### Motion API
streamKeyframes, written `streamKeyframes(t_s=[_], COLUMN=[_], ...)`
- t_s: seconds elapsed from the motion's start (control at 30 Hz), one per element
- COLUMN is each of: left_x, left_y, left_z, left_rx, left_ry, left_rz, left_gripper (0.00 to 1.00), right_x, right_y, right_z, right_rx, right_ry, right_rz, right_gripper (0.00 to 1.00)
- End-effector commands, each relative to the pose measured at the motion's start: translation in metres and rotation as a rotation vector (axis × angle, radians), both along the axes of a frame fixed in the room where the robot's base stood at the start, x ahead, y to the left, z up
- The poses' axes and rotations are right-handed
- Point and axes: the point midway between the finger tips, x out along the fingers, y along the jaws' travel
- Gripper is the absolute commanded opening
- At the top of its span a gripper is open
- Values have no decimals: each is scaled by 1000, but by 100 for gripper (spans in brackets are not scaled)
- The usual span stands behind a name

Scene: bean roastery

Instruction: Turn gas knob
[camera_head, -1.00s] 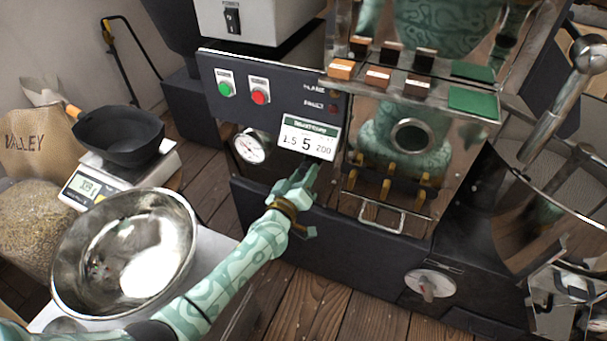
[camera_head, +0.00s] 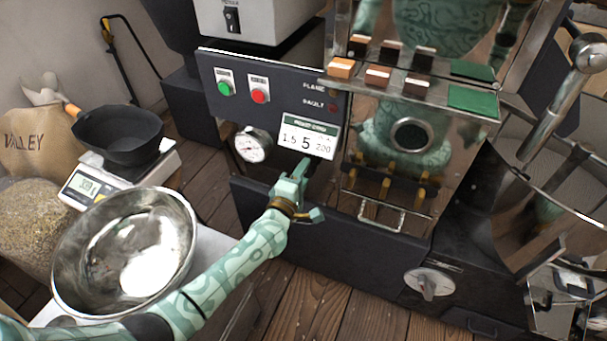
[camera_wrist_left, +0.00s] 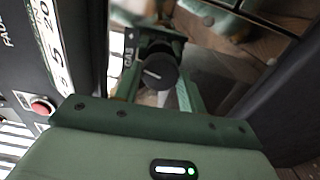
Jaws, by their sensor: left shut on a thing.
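The gas knob (camera_wrist_left: 158,72) is a dark round knob with a white pointer line, seen in the left wrist view beside a "GAS" label. My left gripper (camera_wrist_left: 160,88) has one finger on each side of it and is shut on it. The pointer line looks tilted from the label's direction. In the head view my left gripper (camera_head: 300,172) is at the roaster's front panel, just below the white roast card (camera_head: 309,136). The knob is mostly hidden there by the gripper. My right gripper is not in view.
A pressure gauge (camera_head: 252,146) sits left of my gripper, with green (camera_head: 225,88) and red (camera_head: 260,95) buttons above. A steel handle (camera_head: 395,218) juts out at right, near a lower dial (camera_head: 429,283). A steel bowl (camera_head: 68,262) stands near my left forearm.

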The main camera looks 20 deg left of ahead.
Motion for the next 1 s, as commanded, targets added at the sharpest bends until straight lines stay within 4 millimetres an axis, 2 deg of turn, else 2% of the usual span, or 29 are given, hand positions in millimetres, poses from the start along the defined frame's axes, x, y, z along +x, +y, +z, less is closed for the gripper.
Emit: streamKeyframes(t_s=[0.4, 1.0], left_x=[-1, -1], left_y=[1, 1], left_z=[-3, -3], left_rx=[-212, -251], left_ry=[11, 13], left_rz=[2, 2], left_gripper=[18, 18], right_x=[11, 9], right_y=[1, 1], right_z=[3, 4], right_rx=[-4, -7], right_ry=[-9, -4], right_rz=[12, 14], right_gripper=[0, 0])
